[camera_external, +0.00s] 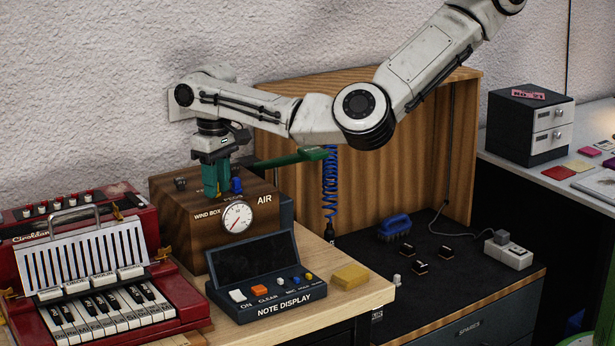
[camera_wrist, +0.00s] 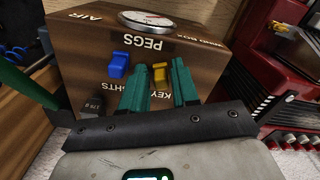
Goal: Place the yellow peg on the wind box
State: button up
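The wind box (camera_external: 210,226) is a brown wooden box with a round gauge, beside the red keyboard. Its PEGS label shows in the wrist view, where the box surface (camera_wrist: 80,48) fills the middle. The blue peg (camera_wrist: 119,65) stands on the box; it also shows in the external view (camera_external: 237,186). The yellow peg (camera_wrist: 159,72) is upright at the box top, between the green fingertips of my gripper (camera_wrist: 160,78). Narrow gaps seem to show beside it.
The note display (camera_external: 262,290) stands in front of the box, with a yellow block (camera_external: 350,276) to its right. The red keyboard (camera_external: 110,275) is close on the left. A green lever (camera_external: 290,157) sticks out right of my gripper.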

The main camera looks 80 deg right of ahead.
jog(key=shift+o, duration=1)
notch_tip(320, 180, up, 12)
jog(key=b, duration=0.2)
jog(key=shift+r, duration=0.2)
